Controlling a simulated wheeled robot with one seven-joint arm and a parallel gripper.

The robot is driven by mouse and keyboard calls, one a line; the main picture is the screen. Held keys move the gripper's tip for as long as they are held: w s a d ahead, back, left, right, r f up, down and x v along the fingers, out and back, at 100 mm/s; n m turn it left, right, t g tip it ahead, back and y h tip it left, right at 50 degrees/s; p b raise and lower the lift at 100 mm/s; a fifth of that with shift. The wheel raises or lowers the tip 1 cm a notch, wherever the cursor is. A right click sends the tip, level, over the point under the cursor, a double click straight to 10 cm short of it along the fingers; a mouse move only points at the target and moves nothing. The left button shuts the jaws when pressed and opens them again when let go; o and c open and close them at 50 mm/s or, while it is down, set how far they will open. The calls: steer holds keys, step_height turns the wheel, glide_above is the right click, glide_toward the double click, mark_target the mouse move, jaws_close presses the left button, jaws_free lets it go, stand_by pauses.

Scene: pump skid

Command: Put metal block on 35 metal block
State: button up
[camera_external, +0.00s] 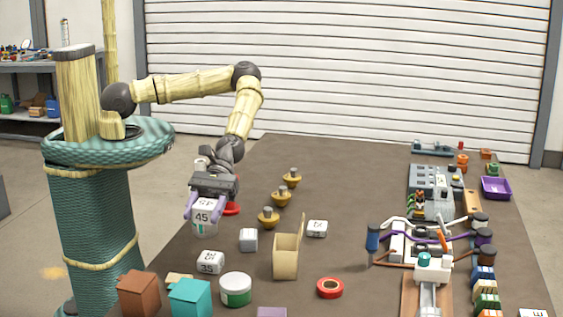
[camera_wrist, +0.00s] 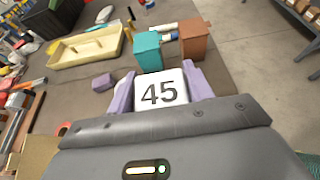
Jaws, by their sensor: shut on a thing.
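My gripper (camera_external: 205,207) has its purple fingers shut on a white metal block marked 45 (camera_external: 203,218). The held block also shows between the fingers in the wrist view (camera_wrist: 160,93), its 45 face toward the camera. In the external view it is upright, above the left part of the table. The metal block marked 35 (camera_external: 210,262) sits on the table just in front of the held block and slightly right, lower in the picture. Its top looks bare. I cannot make out the 35 block in the wrist view.
A plain pale block (camera_external: 248,240) and another marked block (camera_external: 317,229) stand to the right. A tan open box (camera_external: 286,258), a green-white jar (camera_external: 236,290), a teal box (camera_external: 190,298) and a brown box (camera_external: 139,294) are close by. Brass pieces (camera_external: 281,197) stand behind.

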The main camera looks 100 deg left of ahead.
glide_above(208, 260)
steer(key=shift+f+p, duration=0.4)
steer(key=shift+f, duration=2.55)
steer(key=shift+f, duration=0.1)
steer(key=shift+f+p, duration=0.3)
steer(key=shift+f, duration=1.65)
steer(key=shift+f, duration=0.1)
steer(key=o, duration=1.2)
